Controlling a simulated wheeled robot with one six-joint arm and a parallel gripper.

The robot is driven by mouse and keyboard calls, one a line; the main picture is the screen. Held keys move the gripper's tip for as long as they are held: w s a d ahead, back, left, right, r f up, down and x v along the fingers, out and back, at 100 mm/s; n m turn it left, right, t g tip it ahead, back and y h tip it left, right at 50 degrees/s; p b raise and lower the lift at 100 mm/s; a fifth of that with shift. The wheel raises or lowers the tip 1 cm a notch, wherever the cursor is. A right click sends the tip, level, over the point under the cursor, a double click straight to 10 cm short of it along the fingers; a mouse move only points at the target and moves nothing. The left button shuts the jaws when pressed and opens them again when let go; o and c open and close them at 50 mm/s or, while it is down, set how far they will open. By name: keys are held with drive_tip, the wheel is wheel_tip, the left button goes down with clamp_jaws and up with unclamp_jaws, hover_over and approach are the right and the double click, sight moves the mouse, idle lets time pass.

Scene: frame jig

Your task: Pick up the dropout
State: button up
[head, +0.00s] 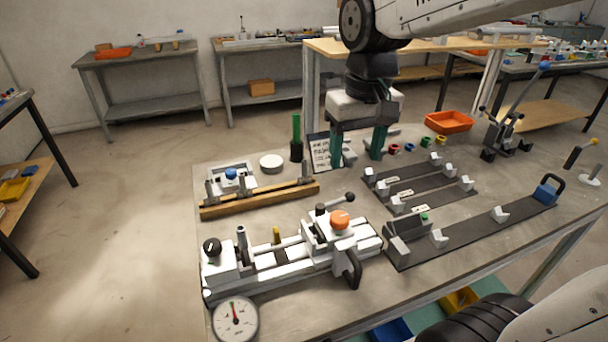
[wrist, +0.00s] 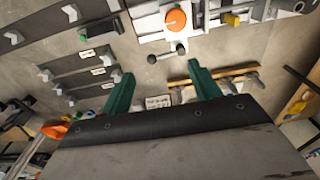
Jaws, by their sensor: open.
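My gripper (head: 357,157) is open, its two green fingers pointing down above the back middle of the workbench. In the wrist view my gripper (wrist: 160,75) shows its fingers apart with nothing between them. I cannot tell for sure which part is the dropout. Small grey upright pieces (head: 249,184) stand along a wooden rail (head: 265,203), left of my gripper; the rail also shows in the wrist view (wrist: 215,78) behind the right finger. The white jig (head: 290,262) with an orange knob (head: 340,219) stands at the front; its knob shows in the wrist view (wrist: 175,20).
Black strips with light grey blocks (head: 420,185) lie right of my gripper. A written card (head: 320,153) stands beside the left finger, near a green rod (head: 296,130) in a black holder. An orange tray (head: 448,122) is at the back right. A dial gauge (head: 236,319) is at the front left.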

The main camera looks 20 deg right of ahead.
drive_tip(key=w+a+f, duration=0.1)
drive_tip(key=w+f, duration=0.2)
drive_tip(key=w, duration=0.8)
hover_over(305, 161)
drive_tip(key=shift+g, duration=0.4)
wheel_tip(305, 161, down, 6)
drive_tip(key=shift+s+r, duration=0.1)
drive_tip(key=shift+r, duration=0.05)
drive_tip(key=f, duration=0.7)
drive_tip(key=shift+w+f, duration=0.2)
drive_tip(key=shift+f, duration=0.15)
drive_tip(key=c, duration=1.1)
